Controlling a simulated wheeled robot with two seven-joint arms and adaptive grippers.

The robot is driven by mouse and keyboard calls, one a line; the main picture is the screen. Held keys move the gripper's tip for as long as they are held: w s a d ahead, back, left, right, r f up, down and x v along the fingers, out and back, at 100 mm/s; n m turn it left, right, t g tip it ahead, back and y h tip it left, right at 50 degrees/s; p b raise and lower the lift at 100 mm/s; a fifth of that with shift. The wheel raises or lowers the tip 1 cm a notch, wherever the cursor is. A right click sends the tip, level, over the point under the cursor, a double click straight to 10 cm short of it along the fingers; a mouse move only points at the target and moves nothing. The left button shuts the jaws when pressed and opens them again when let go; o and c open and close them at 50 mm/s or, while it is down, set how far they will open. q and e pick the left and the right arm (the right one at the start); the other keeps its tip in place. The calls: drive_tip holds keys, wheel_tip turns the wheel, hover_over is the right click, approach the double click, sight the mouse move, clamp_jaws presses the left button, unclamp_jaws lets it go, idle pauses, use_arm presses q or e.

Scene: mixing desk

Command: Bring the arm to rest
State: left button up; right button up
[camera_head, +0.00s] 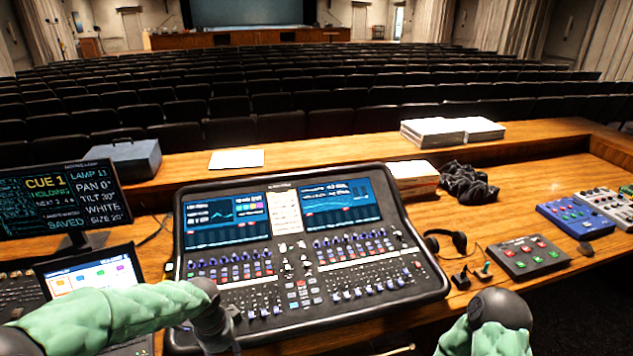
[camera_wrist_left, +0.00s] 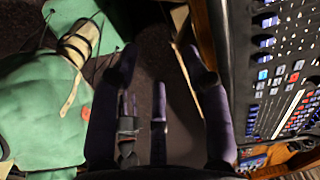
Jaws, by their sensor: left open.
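My left arm, in a green sleeve, comes in from the left in the head view, and its dark wrist is in front of the lower left corner of the mixing desk (camera_head: 300,262). The left gripper is at the bottom edge there, and its fingers are hard to make out. In the left wrist view the left gripper (camera_wrist_left: 160,75) is open, with its fingers apart and nothing between them. The mixing desk's buttons (camera_wrist_left: 290,85) show along the right of that view. Of my right arm only the green sleeve and a dark joint show at bottom right; its gripper is out of view.
The wooden counter (camera_head: 330,153) carries a cue monitor (camera_head: 60,195), a laptop (camera_head: 95,275), a grey case (camera_head: 135,160), headphones (camera_head: 445,238), a grey button box (camera_head: 528,257), a blue box (camera_head: 575,217) and paper stacks (camera_head: 452,131). Dark floor shows below the open fingers.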

use_arm(q)
drive_tip(key=s+d+f+n+h+b, duration=0.1)
drive_tip(key=s+d+f+n, duration=0.3)
drive_tip(key=f, duration=0.6)
drive_tip(key=s+d+f+n+h+b, duration=0.1)
drive_tip(key=s+d+f+n, duration=0.3)
drive_tip(key=s+f+n, duration=0.3)
drive_tip(key=s+d+f+n+h+b, duration=0.1)
drive_tip(key=s+d+f+n, duration=0.3)
drive_tip(key=f, duration=0.9)
drive_tip(key=shift+s+n+g+h+b, duration=0.3)
drive_tip(key=shift+s+n+h+b, duration=0.1)
drive_tip(key=shift+s+n, duration=0.45)
use_arm(e)
wheel_tip(320, 180, down, 4)
drive_tip(key=shift+r, duration=0.1)
use_arm(q)
drive_tip(key=shift+w+d, duration=0.1)
drive_tip(key=shift+w, duration=0.05)
use_arm(e)
drive_tip(key=shift+o, duration=0.7)
